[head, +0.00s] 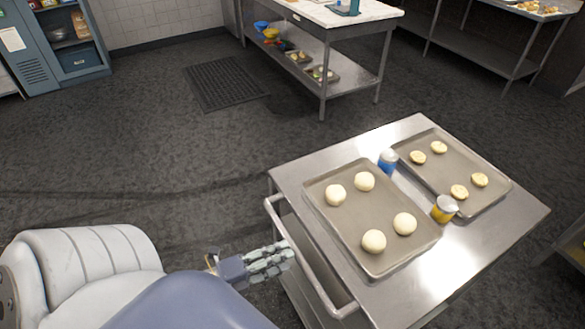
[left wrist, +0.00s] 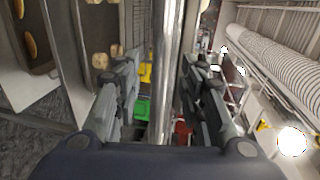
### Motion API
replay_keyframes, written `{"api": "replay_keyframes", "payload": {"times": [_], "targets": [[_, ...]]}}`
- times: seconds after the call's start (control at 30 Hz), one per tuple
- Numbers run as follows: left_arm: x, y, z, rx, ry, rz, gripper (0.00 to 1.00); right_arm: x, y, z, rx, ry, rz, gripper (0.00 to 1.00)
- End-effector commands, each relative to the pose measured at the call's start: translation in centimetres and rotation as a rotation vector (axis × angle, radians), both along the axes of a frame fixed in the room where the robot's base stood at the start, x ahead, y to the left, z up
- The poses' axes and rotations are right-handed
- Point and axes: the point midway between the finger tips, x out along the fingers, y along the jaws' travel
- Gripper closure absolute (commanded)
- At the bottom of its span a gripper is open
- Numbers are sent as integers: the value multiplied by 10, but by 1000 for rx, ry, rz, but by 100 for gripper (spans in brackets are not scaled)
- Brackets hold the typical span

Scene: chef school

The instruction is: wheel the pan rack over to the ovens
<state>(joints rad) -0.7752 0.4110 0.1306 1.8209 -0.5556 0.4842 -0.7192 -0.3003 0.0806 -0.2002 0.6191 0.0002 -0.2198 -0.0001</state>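The pan rack (head: 296,173) is a steel cart at the right of the head view, with two baking trays on its top. Its tubular push handle (head: 312,270) runs along its near left side. My left gripper (head: 283,258) is at this handle. In the left wrist view the handle bar (left wrist: 165,75) passes between the two fingers of my left gripper (left wrist: 163,88). The fingers are apart, with a gap on each side of the bar. My right gripper is not in view. I cannot make out any ovens.
One tray (head: 322,187) holds round dough balls, the other (head: 487,201) yellowish rounds. A blue-white can (head: 387,161) and a yellow can (head: 444,209) stand between. A worktable (head: 325,60) stands behind. Open floor with a dark mat (head: 226,83) lies left, before blue lockers (head: 40,72).

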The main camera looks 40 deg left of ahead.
Motion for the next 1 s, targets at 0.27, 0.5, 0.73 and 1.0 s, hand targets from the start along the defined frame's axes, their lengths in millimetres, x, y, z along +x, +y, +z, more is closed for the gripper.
{"api": "replay_keyframes", "payload": {"times": [0.27, 0.5, 0.73, 1.0], "targets": [[-49, 21, 10, -1, 2, 3, 63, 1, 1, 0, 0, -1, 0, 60], [-63, 27, 14, -1, -2, 2, 63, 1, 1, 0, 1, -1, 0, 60], [-63, 27, 14, -1, -2, 2, 63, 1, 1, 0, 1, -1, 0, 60], [-63, 27, 13, -1, -1, 2, 63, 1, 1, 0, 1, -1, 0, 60]]}}
